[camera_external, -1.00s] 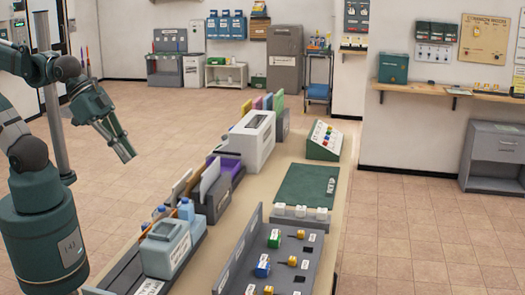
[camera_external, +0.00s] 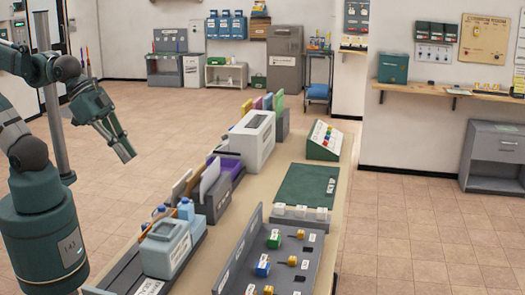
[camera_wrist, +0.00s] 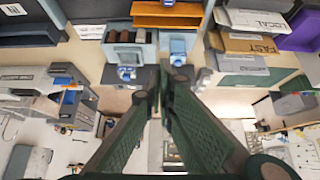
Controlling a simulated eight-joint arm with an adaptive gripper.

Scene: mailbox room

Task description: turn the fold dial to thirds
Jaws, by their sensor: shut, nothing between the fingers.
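My gripper (camera_external: 124,152) hangs in the air at the left of the long table (camera_external: 262,190), over the floor and apart from everything. In the wrist view its two dark green fingers (camera_wrist: 165,78) are closed together and empty. I cannot make out a fold dial or a thirds mark in either view. A grey panel (camera_external: 240,262) at the near end of the table carries green, blue and yellow knob-like pieces with small white labels, too small to read. A green sloped board (camera_external: 323,141) with small coloured pieces stands farther back on the table.
A light blue box (camera_external: 166,247), blue bottles (camera_external: 186,208), grey file holders (camera_external: 212,196) and a white box (camera_external: 252,138) line the table's left side. A green mat (camera_external: 306,186) lies on its right. The floor around the table is clear.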

